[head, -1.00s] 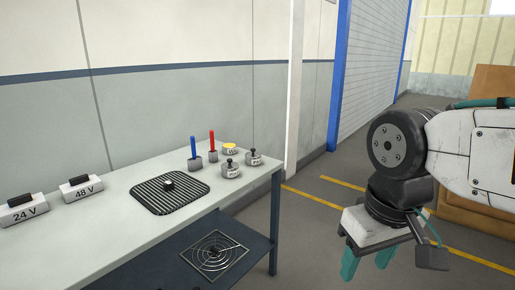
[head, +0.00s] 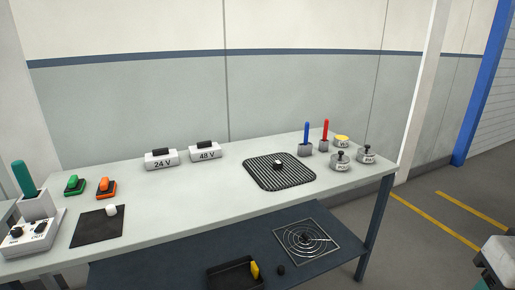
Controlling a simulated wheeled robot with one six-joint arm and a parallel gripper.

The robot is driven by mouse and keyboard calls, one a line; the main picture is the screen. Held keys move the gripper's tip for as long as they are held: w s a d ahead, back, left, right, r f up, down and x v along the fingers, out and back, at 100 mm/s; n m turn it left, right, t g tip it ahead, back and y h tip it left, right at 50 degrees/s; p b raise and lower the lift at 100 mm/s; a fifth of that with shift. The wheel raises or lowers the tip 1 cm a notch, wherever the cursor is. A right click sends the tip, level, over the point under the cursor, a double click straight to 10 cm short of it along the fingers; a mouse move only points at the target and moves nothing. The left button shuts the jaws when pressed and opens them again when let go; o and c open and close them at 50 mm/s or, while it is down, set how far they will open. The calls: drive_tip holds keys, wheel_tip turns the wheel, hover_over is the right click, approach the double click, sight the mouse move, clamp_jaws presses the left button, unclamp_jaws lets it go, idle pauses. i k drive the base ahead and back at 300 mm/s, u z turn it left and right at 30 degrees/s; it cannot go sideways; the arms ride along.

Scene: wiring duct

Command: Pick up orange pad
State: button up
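The orange pad (head: 106,188) is a small block with an orange top and a dark base. It lies on the left part of the workbench top (head: 200,215), just right of a similar green pad (head: 75,185). It is fully visible and nothing touches it from above. My gripper (head: 496,264) shows only in part at the lower right edge of the head view, far from the orange pad. Its fingers are mostly cut off by the frame, so I cannot see whether they are apart.
A black mat (head: 97,228) with a white knob (head: 111,210) lies in front of the pads. The 24 V block (head: 161,159) and 48 V block (head: 205,151) stand behind. A teal-handled tool (head: 25,178) stands at left. The bench front centre is clear.

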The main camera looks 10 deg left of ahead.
sight(107, 188)
drive_tip(key=u, duration=1.55)
drive_tip(key=i, duration=0.4)
drive_tip(key=u, duration=0.95)
drive_tip(key=i, duration=1.35)
drive_tip(key=z, duration=0.85)
drive_tip(key=i, duration=0.45)
drive_tip(key=z, duration=0.55)
